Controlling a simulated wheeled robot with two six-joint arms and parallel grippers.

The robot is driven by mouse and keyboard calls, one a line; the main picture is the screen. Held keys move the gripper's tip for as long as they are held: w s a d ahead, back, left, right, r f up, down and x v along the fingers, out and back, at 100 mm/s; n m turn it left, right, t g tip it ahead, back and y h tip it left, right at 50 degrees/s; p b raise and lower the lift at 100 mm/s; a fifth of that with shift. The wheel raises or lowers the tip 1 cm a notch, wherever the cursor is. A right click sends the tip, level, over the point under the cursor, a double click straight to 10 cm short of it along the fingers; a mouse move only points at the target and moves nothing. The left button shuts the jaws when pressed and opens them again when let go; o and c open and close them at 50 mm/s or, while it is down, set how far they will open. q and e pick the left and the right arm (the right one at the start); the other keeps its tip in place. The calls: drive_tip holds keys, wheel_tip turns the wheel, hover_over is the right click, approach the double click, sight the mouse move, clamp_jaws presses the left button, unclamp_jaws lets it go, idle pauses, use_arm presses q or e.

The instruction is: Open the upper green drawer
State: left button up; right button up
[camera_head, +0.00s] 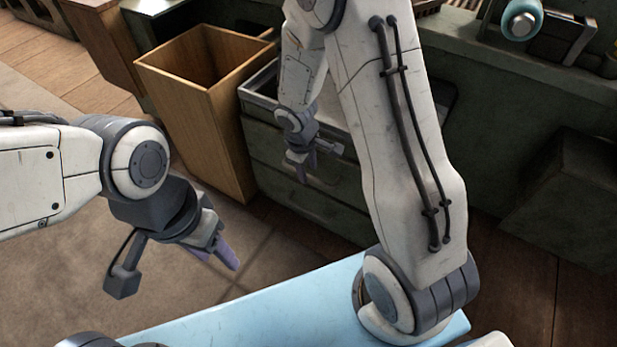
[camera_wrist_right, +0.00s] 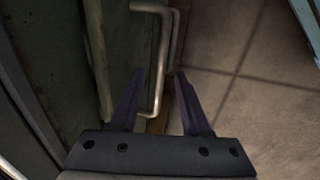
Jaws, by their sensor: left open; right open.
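The upper green drawer (camera_head: 265,142) is in the dark green cabinet front in the head view, partly hidden behind my right arm. It looks shut. My right gripper (camera_head: 301,168) is in front of the drawer fronts, pointing down. In the right wrist view its fingers (camera_wrist_right: 158,88) are open, and a bent metal handle (camera_wrist_right: 164,55) runs between them without being clamped. My left gripper (camera_head: 222,253) is open and empty above the floor, well away from the cabinet.
An open wooden bin (camera_head: 200,95) stands left of the cabinet. A light blue surface (camera_head: 255,305) lies at the front. The tiled floor (camera_head: 290,245) between is clear. A dark box (camera_head: 570,200) stands at the right.

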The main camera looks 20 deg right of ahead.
drive_tip(key=shift+w+d+f, duration=0.1)
drive_tip(key=shift+f, duration=0.65)
clamp_jaws()
idle(0.9)
